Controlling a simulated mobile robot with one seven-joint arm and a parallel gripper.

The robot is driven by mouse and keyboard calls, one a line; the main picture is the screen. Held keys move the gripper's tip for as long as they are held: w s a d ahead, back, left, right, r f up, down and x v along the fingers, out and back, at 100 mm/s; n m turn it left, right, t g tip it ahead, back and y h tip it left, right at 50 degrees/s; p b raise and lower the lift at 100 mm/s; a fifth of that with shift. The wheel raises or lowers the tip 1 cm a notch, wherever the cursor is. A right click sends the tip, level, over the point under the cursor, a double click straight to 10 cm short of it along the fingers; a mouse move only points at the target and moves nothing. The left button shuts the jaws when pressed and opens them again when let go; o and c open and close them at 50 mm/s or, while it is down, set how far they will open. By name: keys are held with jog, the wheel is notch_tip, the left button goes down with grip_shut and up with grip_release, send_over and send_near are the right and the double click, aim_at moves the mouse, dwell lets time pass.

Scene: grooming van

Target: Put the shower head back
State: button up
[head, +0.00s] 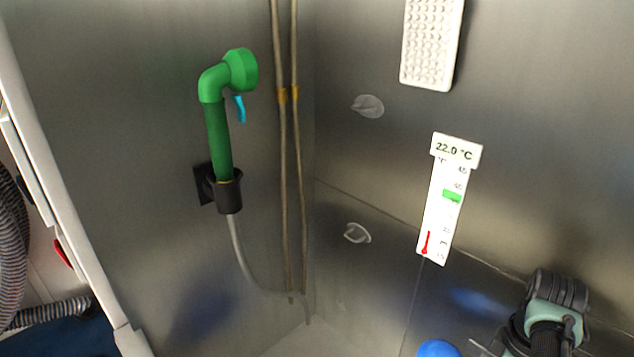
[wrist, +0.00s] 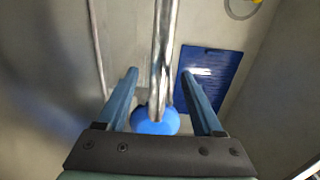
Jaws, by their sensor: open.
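The green shower head (head: 217,130) stands upright on the left steel wall in the head view. Its handle's lower end sits in the black wall holder (head: 229,192), and its blue trigger points right. A grey hose (head: 240,255) hangs from below the holder and runs to the lower right. My gripper (wrist: 158,72) shows in the wrist view with its two blue-grey fingers apart. The jaws are open and nothing is clasped. Neither the shower head nor the holder shows in the wrist view.
A shiny metal pipe (wrist: 163,50) crosses the wrist view between the fingers, above a blue ball (wrist: 155,122). A blue panel (wrist: 212,75) lies to the right. The head view shows two thin wall pipes (head: 284,150), a thermometer (head: 448,198) and a white bumpy pad (head: 431,42).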

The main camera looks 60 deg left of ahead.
notch_tip(320, 180, up, 13)
jog(key=b, duration=0.1)
dwell(0.4)
dwell(0.5)
